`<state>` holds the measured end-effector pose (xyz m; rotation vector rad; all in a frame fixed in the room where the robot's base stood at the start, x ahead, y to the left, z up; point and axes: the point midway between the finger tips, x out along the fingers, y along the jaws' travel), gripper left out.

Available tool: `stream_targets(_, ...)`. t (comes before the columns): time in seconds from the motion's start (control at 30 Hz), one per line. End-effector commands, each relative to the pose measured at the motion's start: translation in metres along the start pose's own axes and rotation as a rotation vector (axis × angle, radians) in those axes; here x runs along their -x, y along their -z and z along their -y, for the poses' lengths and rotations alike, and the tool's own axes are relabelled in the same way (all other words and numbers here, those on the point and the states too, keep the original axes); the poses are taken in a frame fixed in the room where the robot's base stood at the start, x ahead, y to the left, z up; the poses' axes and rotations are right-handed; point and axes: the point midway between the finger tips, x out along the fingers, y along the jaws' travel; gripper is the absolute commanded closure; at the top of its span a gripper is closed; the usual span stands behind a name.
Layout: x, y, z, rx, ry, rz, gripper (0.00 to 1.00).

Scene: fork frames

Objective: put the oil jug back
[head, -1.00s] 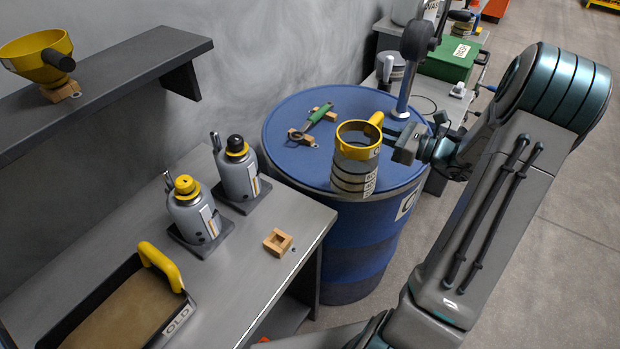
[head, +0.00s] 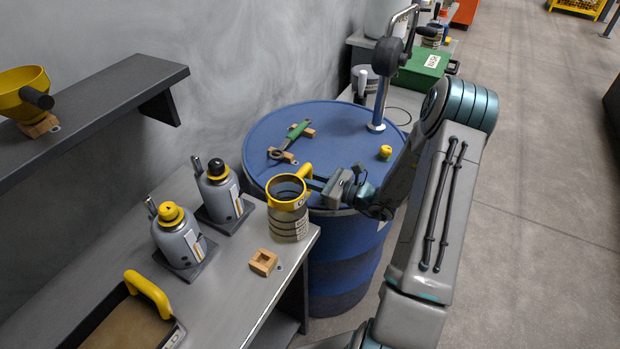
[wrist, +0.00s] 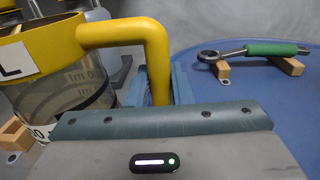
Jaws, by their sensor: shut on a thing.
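The oil jug (head: 289,222) is a see-through measuring jug with a yellow rim, a yellow handle and dark bands. It is upright over the right end of the grey bench (head: 215,300); I cannot tell whether its base touches the bench. My gripper (head: 309,182) is shut on its handle from the right. In the wrist view, the handle (wrist: 150,50) runs down between my fingers, and the jug's clear body (wrist: 65,100) shows at the left. A small wooden frame block (head: 263,262) sits on the bench just in front and left of the jug.
Two grey bottle jacks (head: 180,240) (head: 218,190) stand left of the jug. A tray with a yellow handle (head: 148,293) is at front left. The blue drum (head: 335,125) behind holds a green-handled wrench (head: 291,138), a yellow knob (head: 385,152) and a pump post.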

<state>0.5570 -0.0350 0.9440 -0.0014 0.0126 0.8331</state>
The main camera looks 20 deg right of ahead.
Motion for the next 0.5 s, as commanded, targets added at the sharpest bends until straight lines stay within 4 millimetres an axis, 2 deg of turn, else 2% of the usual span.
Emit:
stream_targets(0.47, -0.0001, 0.0091, 0.0, 0.0, -0.001, 0.001, 1.0)
stream_targets(0.5, 0.0, 0.0086, 0.0, 0.001, -0.001, 0.001, 0.75)
